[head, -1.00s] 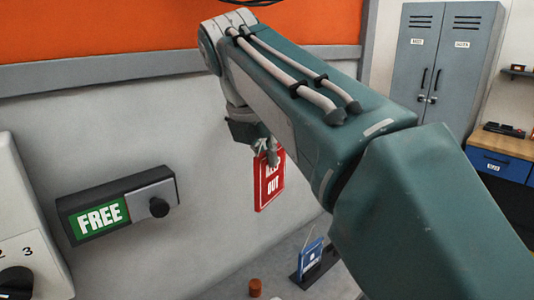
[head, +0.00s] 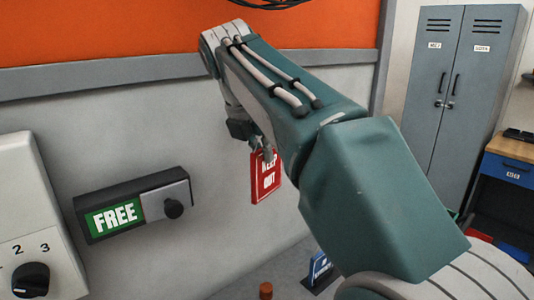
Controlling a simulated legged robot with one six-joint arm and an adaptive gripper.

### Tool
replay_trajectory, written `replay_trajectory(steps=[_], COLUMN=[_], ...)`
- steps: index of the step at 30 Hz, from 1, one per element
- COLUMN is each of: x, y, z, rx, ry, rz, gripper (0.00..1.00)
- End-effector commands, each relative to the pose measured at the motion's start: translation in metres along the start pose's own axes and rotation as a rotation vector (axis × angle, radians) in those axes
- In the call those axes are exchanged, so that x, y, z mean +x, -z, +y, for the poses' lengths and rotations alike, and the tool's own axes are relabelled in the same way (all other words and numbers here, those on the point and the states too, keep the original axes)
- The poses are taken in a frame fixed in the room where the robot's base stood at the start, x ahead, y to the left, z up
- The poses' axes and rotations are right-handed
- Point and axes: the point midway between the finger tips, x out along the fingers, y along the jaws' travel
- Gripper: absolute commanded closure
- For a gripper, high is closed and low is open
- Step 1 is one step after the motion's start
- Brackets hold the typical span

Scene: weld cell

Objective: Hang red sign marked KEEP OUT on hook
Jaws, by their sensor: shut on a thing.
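The red sign (head: 266,186) marked KEEP OUT hangs below my gripper (head: 262,150), near the middle of the head view. My gripper is shut on the sign's upper part, and its fingers partly cover the top edge. The sign is close to upright, in front of the pale wall. I cannot tell how far it is from the wall. No hook can be made out in this view; my arm covers much of the wall to the right of the sign.
A panel with a green FREE label (head: 115,216) and a dark knob is on the wall to the left. A grey box with a rotary switch (head: 31,279) is at the far left. A blue sign (head: 320,267) and a brown cylinder (head: 266,290) are low. Grey lockers (head: 462,100) stand right.

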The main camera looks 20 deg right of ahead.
Motion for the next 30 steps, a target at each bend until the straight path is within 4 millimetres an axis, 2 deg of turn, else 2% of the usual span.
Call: replay_trajectory(steps=[15, 30], x=[0.006, 0.026], y=[-0.005, 0.001], z=[0.026, 0.036], rx=[0.0, 0.0], ry=[0.001, 0.001], rz=[0.0, 0.0], gripper=[1.0, 1.0])
